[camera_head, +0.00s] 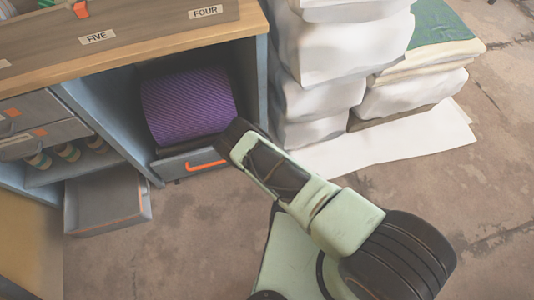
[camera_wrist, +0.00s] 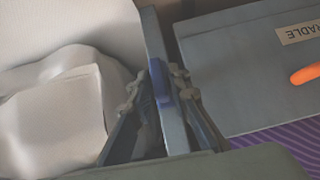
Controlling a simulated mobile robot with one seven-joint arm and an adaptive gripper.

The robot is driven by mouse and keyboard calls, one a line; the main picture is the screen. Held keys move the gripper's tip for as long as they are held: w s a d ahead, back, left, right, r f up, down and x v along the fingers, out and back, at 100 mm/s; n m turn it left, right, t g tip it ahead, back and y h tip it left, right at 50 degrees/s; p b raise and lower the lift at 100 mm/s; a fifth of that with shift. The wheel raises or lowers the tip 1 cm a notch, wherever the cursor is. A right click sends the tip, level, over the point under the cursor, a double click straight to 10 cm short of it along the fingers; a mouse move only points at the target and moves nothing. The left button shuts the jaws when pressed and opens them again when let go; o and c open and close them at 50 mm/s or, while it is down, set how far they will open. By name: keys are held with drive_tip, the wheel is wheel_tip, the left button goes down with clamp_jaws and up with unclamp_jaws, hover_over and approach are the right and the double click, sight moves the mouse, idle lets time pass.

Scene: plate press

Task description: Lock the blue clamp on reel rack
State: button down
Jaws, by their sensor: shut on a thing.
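In the wrist view the blue clamp (camera_wrist: 159,82) is a small blue piece on the grey-blue upright edge (camera_wrist: 170,118) of the rack. My gripper (camera_wrist: 158,76) has one finger on each side of the clamp and edge, and is shut on the clamp. The exact finger contact is hard to see. In the head view my gripper (camera_head: 234,138) is at the lower right of the rack's open bay, beside the purple reel (camera_head: 188,106). The clamp is hidden there behind my arm.
A grey drawer front with an orange handle (camera_head: 207,165) sits under the reel; its label is partly readable in the wrist view (camera_wrist: 300,32). White wrapped stacks (camera_head: 335,50) stand right of the rack. An open drawer (camera_head: 108,202) juts out at lower left. Floor at right is clear.

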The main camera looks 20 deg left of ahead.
drive_tip(key=c, duration=2)
unclamp_jaws()
drive_tip(key=shift+r, duration=5)
